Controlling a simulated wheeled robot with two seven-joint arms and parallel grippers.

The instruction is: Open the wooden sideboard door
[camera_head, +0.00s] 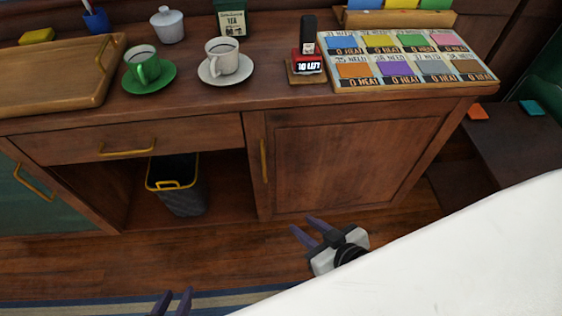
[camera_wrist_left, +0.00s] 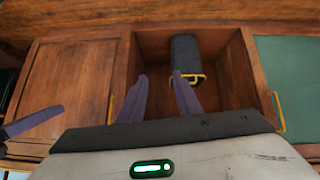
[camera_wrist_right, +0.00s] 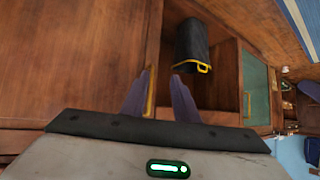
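The wooden sideboard door (camera_head: 345,155) is the brown panelled door at right of the head view, and it looks closed. Its upright brass handle (camera_head: 264,160) is on its left edge. My right gripper (camera_head: 306,226) is open and empty in front of the door, below the handle in the head view. In the right wrist view the handle (camera_wrist_right: 151,95) shows between the spread fingers, apparently beyond them; the depth gap is hard to judge. My left gripper (camera_head: 171,300) is open and empty low in the head view, and points toward the open compartment.
A dark bin (camera_head: 180,190) with a yellow rim stands in the open compartment left of the door, under a drawer (camera_head: 130,140). A green door (camera_head: 30,200) is further left. Cups, a tray (camera_head: 60,75) and a coloured card board (camera_head: 390,60) stand on top. Floor in front is clear.

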